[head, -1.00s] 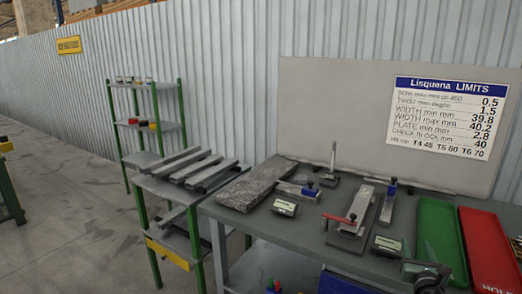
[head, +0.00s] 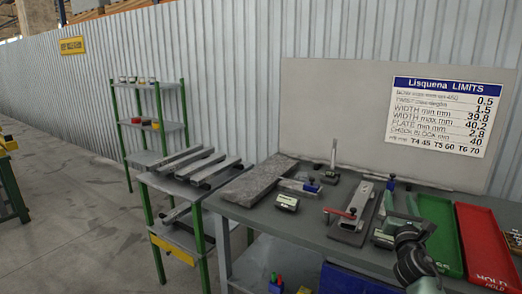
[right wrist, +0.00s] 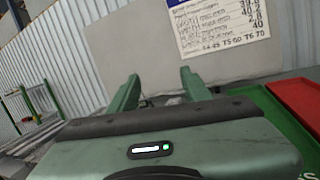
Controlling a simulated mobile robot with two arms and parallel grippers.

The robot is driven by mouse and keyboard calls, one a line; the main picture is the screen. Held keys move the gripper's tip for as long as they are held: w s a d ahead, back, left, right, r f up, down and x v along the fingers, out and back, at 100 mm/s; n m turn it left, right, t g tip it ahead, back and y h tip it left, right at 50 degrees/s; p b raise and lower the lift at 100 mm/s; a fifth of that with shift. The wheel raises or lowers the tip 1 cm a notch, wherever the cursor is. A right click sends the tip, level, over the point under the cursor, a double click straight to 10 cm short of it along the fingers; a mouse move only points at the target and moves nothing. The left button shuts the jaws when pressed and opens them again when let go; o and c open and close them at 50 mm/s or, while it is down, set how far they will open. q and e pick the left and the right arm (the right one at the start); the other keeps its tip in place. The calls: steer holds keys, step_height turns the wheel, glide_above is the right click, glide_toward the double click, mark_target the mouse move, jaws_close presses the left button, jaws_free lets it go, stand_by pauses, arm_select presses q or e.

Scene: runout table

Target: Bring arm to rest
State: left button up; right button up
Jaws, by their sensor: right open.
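My right gripper (head: 402,211) shows at the lower right of the head view, over the front right part of the grey table (head: 270,222). Its two green fingers stand apart in the right wrist view (right wrist: 158,92), with nothing between them. In that view it points toward the backboard and the limits sign (right wrist: 222,25). My left gripper is in neither view.
On the table are a granite slab (head: 252,181), a red-handled fixture (head: 352,212), small display boxes (head: 286,202), a green tray (head: 440,232) and a red tray (head: 484,243). A green-legged rack (head: 165,184) with metal bars stands left. Floor is free at far left.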

steer(key=a+f+m+g+y, duration=0.1)
steer(key=a+f+m+y, duration=0.15)
steer(key=f+m, duration=0.8)
steer(key=a+f+m+g+y, duration=0.1)
steer(key=a+f+m+y, duration=0.15)
steer(key=m, duration=1.55)
steer(key=s+a+f+g, duration=0.15)
steer(key=s+f, duration=0.45)
steer(key=f, duration=0.6)
steer(key=s+a+f+g, duration=0.1)
steer(key=s+f+g, duration=0.2)
steer(key=s+f, duration=0.65)
steer(key=s+a+f+g, duration=0.2)
steer(key=s+f+g, duration=0.15)
steer(key=f, duration=1.05)
steer(key=s+a+f+g, duration=0.2)
steer(key=s+f, duration=0.5)
steer(key=s, duration=0.4)
steer(key=s+a+f+g, duration=0.1)
steer(key=s+f+g, duration=0.1)
steer(key=s+f, duration=0.65)
steer(key=s+a+f+g, duration=0.2)
steer(key=s+f, duration=0.2)
steer(key=s, duration=0.9)
steer(key=s+a+f+g, duration=0.2)
steer(key=s+f, duration=0.1)
steer(key=s, duration=1.3)
steer(key=shift+y, duration=0.3)
